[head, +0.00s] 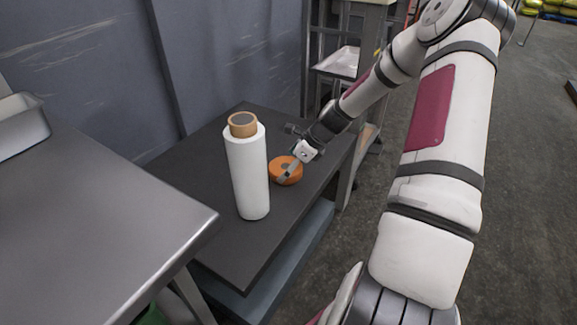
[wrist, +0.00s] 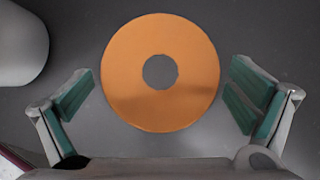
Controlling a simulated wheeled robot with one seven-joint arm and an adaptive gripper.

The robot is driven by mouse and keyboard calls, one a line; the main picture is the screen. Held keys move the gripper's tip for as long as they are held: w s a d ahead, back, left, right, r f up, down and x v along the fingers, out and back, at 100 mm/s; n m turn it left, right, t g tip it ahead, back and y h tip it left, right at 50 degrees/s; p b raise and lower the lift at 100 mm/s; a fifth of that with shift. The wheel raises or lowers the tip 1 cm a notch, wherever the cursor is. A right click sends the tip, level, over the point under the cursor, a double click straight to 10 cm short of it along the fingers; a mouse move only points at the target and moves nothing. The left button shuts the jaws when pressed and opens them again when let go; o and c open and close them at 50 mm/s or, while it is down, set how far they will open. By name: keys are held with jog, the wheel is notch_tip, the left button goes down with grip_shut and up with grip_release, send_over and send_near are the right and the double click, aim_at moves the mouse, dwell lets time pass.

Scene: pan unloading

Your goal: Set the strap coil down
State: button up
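The strap coil is an orange ring with a round hole in its middle. It lies flat on the dark grey table top (head: 210,245) in the head view (head: 284,171), and it fills the middle of the wrist view (wrist: 133,98). My gripper (wrist: 160,103) is open, with one green-padded finger on each side of the coil and a visible gap at both sides. In the head view my gripper (head: 291,165) is at the coil, and its finger covers part of it.
A white wrap roll (head: 248,175) with a brown core stands upright just left of the coil. It also shows at the upper left of the wrist view (wrist: 20,45). A metal table (head: 110,220) stands at the left, and a grey partition (head: 230,50) rises behind. The front of the dark table is clear.

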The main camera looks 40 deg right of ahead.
jog(key=p+v, duration=0.4)
jog(key=v, duration=0.8)
jog(key=shift+r+p, duration=0.15)
jog(key=shift+p, duration=0.15)
